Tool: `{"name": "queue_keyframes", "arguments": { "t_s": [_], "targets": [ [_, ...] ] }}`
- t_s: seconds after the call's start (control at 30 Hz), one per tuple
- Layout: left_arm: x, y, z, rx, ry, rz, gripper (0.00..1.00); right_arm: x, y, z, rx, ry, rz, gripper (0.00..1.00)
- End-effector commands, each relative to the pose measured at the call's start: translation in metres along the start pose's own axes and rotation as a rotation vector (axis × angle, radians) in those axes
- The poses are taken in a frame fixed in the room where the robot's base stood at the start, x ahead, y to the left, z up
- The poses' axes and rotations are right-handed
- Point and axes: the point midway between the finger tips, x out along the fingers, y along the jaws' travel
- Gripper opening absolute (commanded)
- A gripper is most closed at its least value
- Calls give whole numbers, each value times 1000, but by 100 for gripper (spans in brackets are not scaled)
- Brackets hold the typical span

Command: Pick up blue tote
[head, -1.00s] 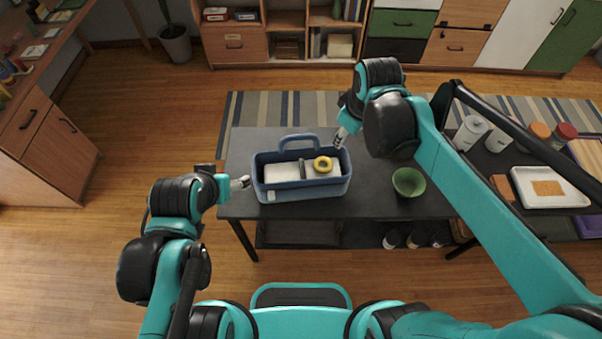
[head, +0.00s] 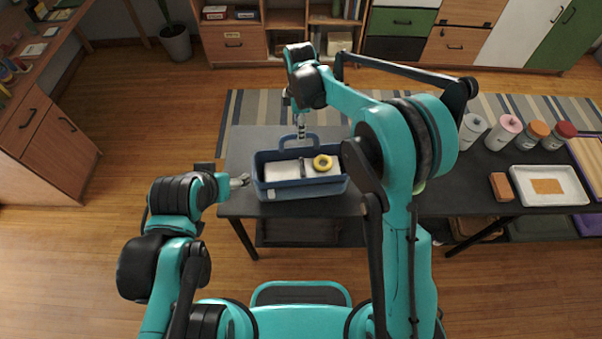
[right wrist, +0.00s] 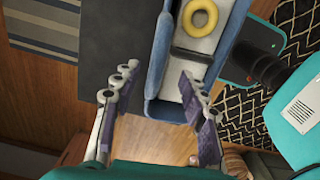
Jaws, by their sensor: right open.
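The blue tote (head: 305,188) stands on the dark table in the head view. Inside it are a yellow ring (head: 322,162) and white items. Its raised blue handle (head: 298,141) is at the far side. My right gripper (head: 301,131) is over the far side, close to the handle. In the right wrist view my right gripper (right wrist: 157,78) is open, its fingers spread either side of a blue part of the tote (right wrist: 158,60). I cannot tell whether they touch it. My left gripper (head: 241,181) is beside the tote's left end; its jaws are too small to read.
On the table (head: 460,195) to the right are an orange-brown block (head: 502,187), a white tray (head: 550,199) and several jars (head: 504,132). My right arm hides part of the tabletop. A striped rug (head: 250,107) lies behind the table.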

Motion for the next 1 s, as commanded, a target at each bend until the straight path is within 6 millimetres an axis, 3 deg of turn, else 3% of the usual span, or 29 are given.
{"name": "queue_keyframes", "arguments": {
  "t_s": [0.23,0.5,0.67,1.0],
  "targets": [
    [11,0,8,0,0,0,73,39,4,-3,1,0,1,43],
    [11,0,8,0,0,0,73,43,4,-3,1,0,1,43],
    [11,0,8,0,0,0,73,43,4,-3,1,0,1,1],
    [11,0,8,0,0,0,73,43,4,-3,1,0,1,0]
  ]
}}
